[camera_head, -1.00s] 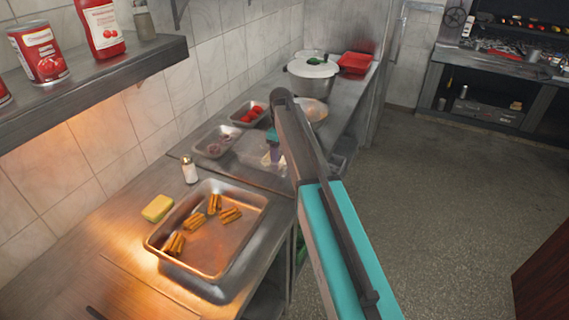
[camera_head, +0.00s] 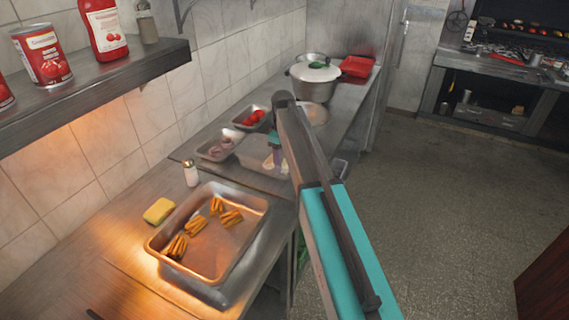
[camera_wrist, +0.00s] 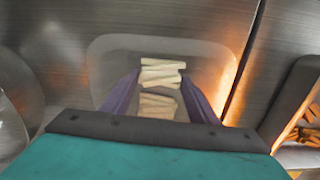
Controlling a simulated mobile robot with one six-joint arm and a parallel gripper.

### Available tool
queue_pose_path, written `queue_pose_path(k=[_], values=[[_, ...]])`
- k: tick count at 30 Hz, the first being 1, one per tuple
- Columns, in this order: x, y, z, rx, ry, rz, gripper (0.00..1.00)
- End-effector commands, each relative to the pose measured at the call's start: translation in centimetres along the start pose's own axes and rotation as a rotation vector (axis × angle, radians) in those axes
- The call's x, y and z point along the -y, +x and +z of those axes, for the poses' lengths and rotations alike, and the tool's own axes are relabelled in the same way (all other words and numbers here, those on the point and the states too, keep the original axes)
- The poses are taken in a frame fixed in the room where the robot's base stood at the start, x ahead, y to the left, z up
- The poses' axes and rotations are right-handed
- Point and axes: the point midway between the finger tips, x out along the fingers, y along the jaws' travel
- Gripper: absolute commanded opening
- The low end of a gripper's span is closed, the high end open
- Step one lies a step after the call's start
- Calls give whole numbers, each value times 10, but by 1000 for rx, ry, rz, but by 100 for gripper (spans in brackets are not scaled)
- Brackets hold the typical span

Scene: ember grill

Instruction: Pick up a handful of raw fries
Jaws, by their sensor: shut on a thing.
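In the wrist view, my gripper's purple fingers (camera_wrist: 161,80) are shut on a small bundle of pale raw fries (camera_wrist: 162,74). A second clump of pale raw fries (camera_wrist: 156,106) shows nearer the palm; I cannot tell whether it is held too. A light, rounded container (camera_wrist: 108,46) lies behind and around the fingertips. In the head view, my gripper (camera_head: 275,158) is down at the far counter, partly hidden by my arm, and the fries there are too small to make out.
A metal tray (camera_head: 242,262) with several clumps of browned fries sits on the near counter, beside a yellow sponge (camera_head: 158,211) and a shaker (camera_head: 190,173). Small trays of onion (camera_head: 216,147) and tomato (camera_head: 250,118) stand along the wall. A lidded pot (camera_head: 313,83) stands beyond.

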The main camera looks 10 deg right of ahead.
Motion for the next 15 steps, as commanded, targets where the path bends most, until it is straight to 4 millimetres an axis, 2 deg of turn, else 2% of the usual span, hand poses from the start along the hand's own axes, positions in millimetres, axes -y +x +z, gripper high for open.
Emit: queue_pose_path(k=[8, 15], values=[[-1, -24, 0, -1, 0, 2, 33], [-2, -57, -1, -2, 0, 3, 33]])
